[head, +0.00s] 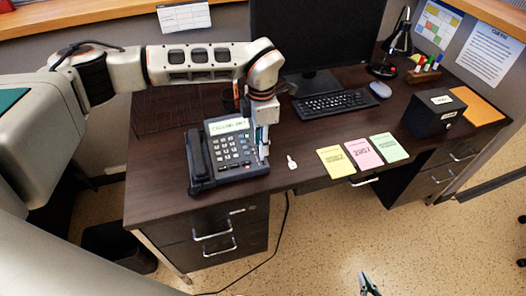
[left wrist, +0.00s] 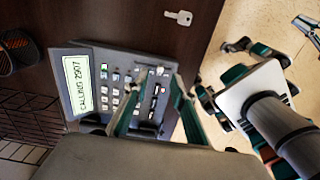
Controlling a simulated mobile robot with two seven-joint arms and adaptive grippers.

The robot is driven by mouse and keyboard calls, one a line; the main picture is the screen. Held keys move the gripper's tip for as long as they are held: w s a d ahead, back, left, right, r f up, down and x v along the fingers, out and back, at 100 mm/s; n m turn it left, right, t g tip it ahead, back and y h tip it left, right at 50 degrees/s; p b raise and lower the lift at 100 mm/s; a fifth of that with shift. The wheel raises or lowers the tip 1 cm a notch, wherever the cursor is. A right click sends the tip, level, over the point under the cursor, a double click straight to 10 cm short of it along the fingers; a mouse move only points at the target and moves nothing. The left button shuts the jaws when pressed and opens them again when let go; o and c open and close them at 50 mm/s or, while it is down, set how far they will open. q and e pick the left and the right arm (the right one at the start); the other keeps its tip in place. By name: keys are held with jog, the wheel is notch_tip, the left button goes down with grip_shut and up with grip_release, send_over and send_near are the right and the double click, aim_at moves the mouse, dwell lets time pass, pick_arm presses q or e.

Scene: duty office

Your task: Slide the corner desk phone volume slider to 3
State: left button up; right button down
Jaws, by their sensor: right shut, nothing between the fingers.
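The desk phone (head: 228,150) stands on the left part of the desk, its lit display (head: 228,126) facing me. In the left wrist view the phone (left wrist: 80,52) appears turned sideways, and its display (left wrist: 86,85) reads "CALLING 2907". My left gripper (head: 264,150) points down at the phone's right side. In the left wrist view its green fingers (left wrist: 158,82) stand apart over the slider strip (left wrist: 153,100) beside the keys. I cannot read the slider's position or tell whether a finger touches its knob. My right gripper (head: 368,285) is shut and empty, low in front of the desk.
A key (head: 291,162) lies right of the phone, then yellow (head: 336,161), pink (head: 363,152) and green (head: 388,147) cards. Behind are a keyboard (head: 333,104), a monitor (head: 315,35) and a mouse (head: 380,90). A black box (head: 433,113) stands to the right.

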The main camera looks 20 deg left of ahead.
aim_at(262, 158)
pick_arm(q)
jog(key=shift+f, duration=2.25)
grip_shut()
